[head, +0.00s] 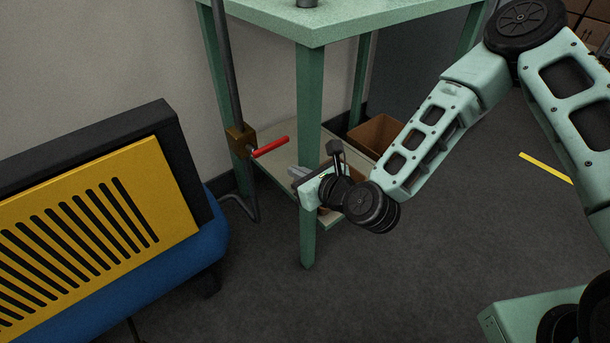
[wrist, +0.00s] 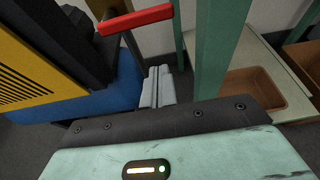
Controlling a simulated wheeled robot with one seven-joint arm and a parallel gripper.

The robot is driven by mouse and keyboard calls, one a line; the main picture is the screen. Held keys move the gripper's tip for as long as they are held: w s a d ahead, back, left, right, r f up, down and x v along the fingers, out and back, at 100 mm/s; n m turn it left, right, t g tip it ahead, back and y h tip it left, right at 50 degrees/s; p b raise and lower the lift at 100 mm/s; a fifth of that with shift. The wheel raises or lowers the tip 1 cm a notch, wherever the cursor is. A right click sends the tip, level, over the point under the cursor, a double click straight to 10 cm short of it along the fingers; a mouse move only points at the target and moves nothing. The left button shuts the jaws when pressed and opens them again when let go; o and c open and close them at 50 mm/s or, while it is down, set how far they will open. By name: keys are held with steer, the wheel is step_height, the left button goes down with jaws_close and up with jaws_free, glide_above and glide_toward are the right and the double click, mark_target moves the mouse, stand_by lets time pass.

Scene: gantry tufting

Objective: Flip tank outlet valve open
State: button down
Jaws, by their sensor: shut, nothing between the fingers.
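The outlet valve has a brass body (head: 240,139) on a grey vertical pipe (head: 229,60) beside a green table leg. Its red lever (head: 271,147) sticks out sideways from the body, across the line of the pipe. In the wrist view the red lever (wrist: 136,18) crosses the top, with the pipe (wrist: 134,48) below it. My gripper (head: 297,175) is in front of the table leg, to the right of and a little below the lever tip in the head view. Its fingers (wrist: 158,84) are together and empty, apart from the lever.
A blue tank (head: 190,262) with a yellow slotted panel (head: 95,225) and dark cover stands at the left. The green table (head: 330,28) has a front leg (head: 308,100) close to my gripper. Floor in front is clear.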

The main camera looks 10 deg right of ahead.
steer(key=b+x, duration=0.1)
steer(key=x, duration=0.5)
steer(key=shift+s+d+r, duration=0.1)
steer(key=shift+s+r, duration=0.05)
steer(key=shift+r, duration=0.9)
steer(key=shift+s+d+r, duration=0.1)
steer(key=shift+r, duration=0.9)
